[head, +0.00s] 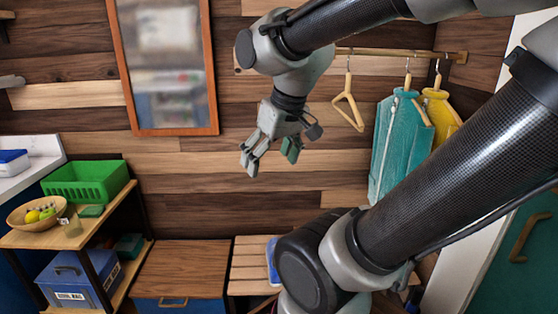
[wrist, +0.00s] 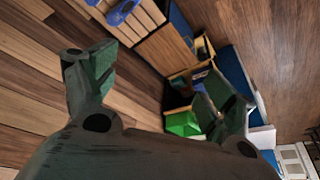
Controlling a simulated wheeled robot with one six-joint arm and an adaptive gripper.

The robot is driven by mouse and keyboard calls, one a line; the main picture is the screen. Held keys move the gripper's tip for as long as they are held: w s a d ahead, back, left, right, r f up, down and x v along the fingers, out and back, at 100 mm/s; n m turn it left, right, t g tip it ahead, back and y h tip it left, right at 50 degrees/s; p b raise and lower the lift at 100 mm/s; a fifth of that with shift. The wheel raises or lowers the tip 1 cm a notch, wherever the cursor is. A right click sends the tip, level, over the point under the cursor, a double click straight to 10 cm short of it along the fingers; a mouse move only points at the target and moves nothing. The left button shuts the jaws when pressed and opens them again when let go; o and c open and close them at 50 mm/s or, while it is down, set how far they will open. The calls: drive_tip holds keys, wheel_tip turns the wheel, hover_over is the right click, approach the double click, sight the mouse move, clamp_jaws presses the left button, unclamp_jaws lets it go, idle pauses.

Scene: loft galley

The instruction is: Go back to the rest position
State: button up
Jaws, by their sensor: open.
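My gripper (head: 270,160) hangs from my arm in front of the plank wall in the head view, fingers pointing down. It is open and empty, with nothing between its fingertips. In the wrist view the two fingers of my gripper (wrist: 155,85) stand wide apart, and the room shows between and beyond them. Nothing touches the fingers in either view.
A framed mirror (head: 168,65) hangs on the wall. A rail (head: 400,53) holds an empty hanger (head: 348,108), a teal garment (head: 397,140) and a yellow one (head: 440,112). A green basket (head: 86,181) and fruit bowl (head: 28,222) stand on a shelf unit at left. A slatted bench (head: 250,265) is below.

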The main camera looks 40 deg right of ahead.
drive_tip(key=shift+s+r, duration=0.15)
drive_tip(key=shift+s, duration=0.6)
drive_tip(key=shift+s+r, duration=0.1)
drive_tip(key=shift+s, duration=0.65)
